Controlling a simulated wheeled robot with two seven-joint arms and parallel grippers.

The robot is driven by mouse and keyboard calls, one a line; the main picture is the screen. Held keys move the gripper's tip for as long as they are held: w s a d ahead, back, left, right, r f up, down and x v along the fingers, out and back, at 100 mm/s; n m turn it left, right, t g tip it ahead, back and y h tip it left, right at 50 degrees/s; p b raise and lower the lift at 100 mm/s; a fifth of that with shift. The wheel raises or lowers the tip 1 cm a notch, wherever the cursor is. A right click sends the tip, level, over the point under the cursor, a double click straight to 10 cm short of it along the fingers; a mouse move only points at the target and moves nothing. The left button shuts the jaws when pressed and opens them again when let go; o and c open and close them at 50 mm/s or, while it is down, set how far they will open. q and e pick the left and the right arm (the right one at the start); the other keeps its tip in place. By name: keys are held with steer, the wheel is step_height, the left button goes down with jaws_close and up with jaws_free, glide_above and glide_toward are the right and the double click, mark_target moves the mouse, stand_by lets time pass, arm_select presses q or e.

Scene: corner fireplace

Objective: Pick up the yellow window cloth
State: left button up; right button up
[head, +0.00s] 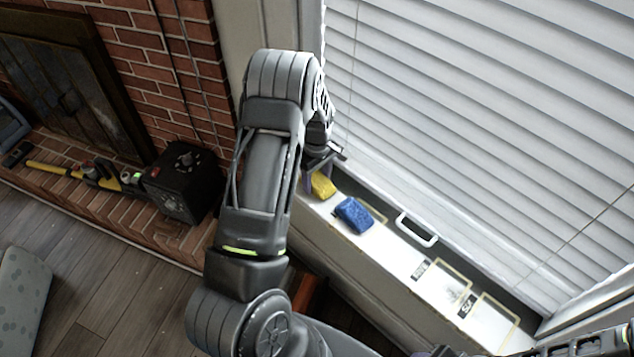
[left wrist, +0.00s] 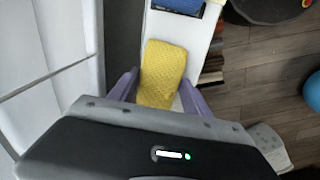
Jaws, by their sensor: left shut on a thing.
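The yellow window cloth (head: 323,186) lies at the far end of the white window sill, partly hidden by my left gripper (head: 325,166). In the left wrist view the cloth (left wrist: 161,75) is a textured yellow pad between the two purple fingers of my left gripper (left wrist: 160,88). The gripper is shut on it. The cloth appears at sill level; I cannot tell whether it still touches the sill.
A blue cloth (head: 353,215) lies close beside the yellow one on the sill (head: 394,250). A white handle (head: 417,230) and labelled frames (head: 453,288) are further along. Closed blinds (head: 480,120) stand behind. A black box (head: 184,182) sits on the brick hearth.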

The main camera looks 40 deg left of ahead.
mark_target(316, 179)
arm_select(q)
steer(key=shift+c, duration=0.9)
step_height(316, 179, up, 10)
steer(key=b, duration=0.1)
steer(key=shift+b, duration=0.3)
steer(key=o, duration=0.8)
steer(key=c, duration=0.7)
